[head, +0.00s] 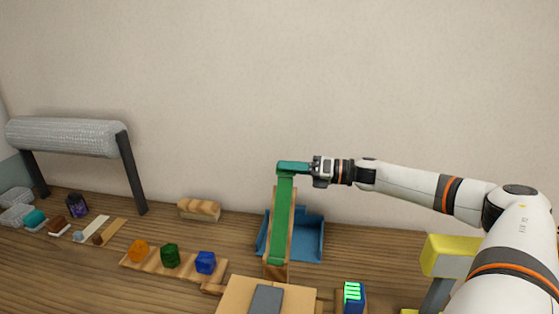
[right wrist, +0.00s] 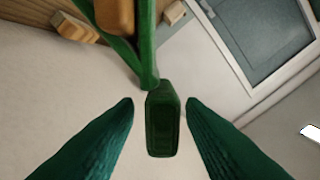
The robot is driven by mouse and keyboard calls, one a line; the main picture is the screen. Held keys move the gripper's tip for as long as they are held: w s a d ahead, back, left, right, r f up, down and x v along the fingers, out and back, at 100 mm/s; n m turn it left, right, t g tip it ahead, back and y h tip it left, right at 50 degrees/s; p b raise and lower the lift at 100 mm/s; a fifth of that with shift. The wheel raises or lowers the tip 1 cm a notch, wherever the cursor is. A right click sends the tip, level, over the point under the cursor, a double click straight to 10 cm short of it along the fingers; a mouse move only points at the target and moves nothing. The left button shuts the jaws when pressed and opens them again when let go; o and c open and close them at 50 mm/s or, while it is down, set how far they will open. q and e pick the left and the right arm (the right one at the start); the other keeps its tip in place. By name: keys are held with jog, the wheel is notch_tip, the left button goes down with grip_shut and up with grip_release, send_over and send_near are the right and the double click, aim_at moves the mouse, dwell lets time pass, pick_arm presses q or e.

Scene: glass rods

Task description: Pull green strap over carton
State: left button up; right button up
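A green strap (head: 283,215) runs up along a tall tan upright piece (head: 276,270) near the middle of the head view. Its upper end is at my right gripper (head: 293,168), which has dark green fingers and reaches in from the right. In the right wrist view, the strap (right wrist: 148,50) ends in a dark green tab (right wrist: 162,120). The tab shows between the two fingertips of my right gripper (right wrist: 160,103), with a gap on each side. A tan box (head: 235,293) with a grey top panel stands at the front; I cannot tell which tan piece is the carton. My left gripper is not in view.
A blue open tray (head: 313,240) stands behind the upright. A wooden board (head: 183,271) with orange, green and blue pieces lies to the left. A blue block with bright green stripes (head: 352,293) and a yellow block (head: 448,256) are to the right. A grey roll (head: 66,137) stands far left.

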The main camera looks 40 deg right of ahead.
jog(key=shift+p+x, duration=0.45)
jog(key=shift+x, duration=1.05)
jog(key=shift+s, duration=0.1)
grip_shut()
